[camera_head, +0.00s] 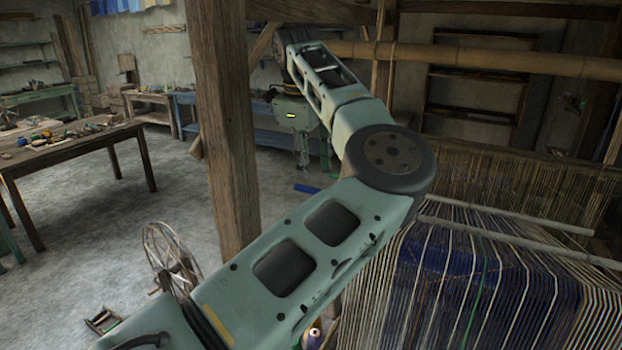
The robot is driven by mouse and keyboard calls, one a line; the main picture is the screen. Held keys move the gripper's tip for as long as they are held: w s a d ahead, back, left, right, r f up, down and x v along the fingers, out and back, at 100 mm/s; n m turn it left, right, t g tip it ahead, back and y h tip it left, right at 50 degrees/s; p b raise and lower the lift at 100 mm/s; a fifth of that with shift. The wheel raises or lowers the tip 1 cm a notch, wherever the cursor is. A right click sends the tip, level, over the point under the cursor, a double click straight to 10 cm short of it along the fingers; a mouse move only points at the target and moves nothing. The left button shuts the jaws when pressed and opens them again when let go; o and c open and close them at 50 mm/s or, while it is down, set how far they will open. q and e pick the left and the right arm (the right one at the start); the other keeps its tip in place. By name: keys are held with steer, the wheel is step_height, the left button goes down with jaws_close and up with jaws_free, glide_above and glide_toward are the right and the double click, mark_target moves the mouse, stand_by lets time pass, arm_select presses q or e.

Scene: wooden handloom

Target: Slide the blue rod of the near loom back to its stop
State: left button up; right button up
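The near loom fills the lower right, with its pale and blue warp threads (470,285). A short end of a blue rod (305,188) shows left of my arm, beside the wooden post; my arm hides whatever lies further right. My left arm crosses the middle of the view, bends at a dark round joint and reaches down at the far end. My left gripper (302,158) hangs just above the blue rod end, small and dark. Whether its fingers are apart, or touch the rod, I cannot tell. My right gripper is not in view.
A thick wooden post (228,130) stands left of the gripper. A bamboo beam (460,57) runs across the top right. Pale rods (505,236) lie across the threads. A spinning wheel (168,255) stands lower left, and a cluttered table (75,150) further left. Grey floor lies between.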

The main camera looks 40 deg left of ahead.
arm_select(q)
steer(key=r, duration=0.3)
steer(key=s+r, duration=0.1)
steer(key=r, duration=0.1)
steer(key=shift+s+d+r, duration=0.1)
steer(key=shift+d+r, duration=0.1)
steer(key=shift+r, duration=0.2)
